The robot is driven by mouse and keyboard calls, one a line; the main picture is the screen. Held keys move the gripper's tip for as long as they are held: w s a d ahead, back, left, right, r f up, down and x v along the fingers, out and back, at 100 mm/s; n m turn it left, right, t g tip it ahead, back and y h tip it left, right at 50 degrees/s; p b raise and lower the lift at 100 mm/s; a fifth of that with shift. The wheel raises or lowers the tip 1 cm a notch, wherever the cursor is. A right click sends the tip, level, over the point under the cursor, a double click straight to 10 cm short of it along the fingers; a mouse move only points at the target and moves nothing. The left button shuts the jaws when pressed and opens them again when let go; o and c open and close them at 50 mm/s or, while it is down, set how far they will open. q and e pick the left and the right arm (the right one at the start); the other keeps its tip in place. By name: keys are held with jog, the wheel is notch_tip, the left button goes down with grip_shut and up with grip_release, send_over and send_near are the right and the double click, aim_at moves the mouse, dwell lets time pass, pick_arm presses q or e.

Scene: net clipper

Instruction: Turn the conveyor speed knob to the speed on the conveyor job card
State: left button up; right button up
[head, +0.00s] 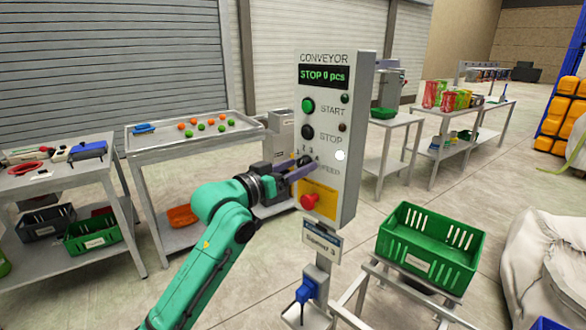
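The grey conveyor control box (331,140) stands upright on a post. Its display (324,76) reads "STOP 0 pcs". Below are a green START button (308,106), a dark STOP button (307,132) and a SPEED label (329,169). My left gripper (306,166) is at the speed dial, left of that label, its fingers pointing right. The fingers cover the knob, so its setting and any contact are hidden. I cannot tell whether the fingers are closed. Some scale numbers show just above them. I cannot make out a job card. My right gripper is out of view.
A red emergency button (309,201) on a yellow plate sits just below my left gripper. A green crate (431,247) stands on the conveyor frame at right. A grey table (180,142) with orange and green balls is behind my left arm.

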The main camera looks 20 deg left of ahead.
pick_arm(q)
jog(key=b+v, duration=0.6)
jog(key=v, duration=0.8)
jog(key=shift+s, duration=0.25)
